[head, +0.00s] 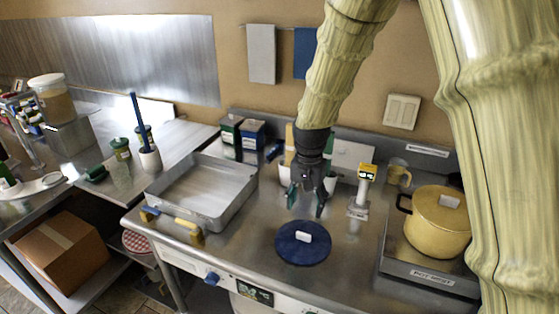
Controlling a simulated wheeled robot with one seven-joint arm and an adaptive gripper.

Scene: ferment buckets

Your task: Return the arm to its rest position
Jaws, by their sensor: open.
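My arm comes down from the top of the head view, and my gripper (306,203) hangs over the steel counter (348,262). Its fingers point down and are spread apart, with nothing visible between them. A round dark blue lid (301,251) with a pale handle lies on the counter just below and in front of the fingers. The gripper appears to be above and behind the lid, apart from it. The gripper body partly hides a white container and a tan item behind it.
A steel tray (195,205) is left of the gripper. A yellow-topped instrument (361,188) stands close on the right, with a yellow pot (437,227) beyond it. Green and blue boxes (251,134) stand by the back wall. Open space lies above the tray.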

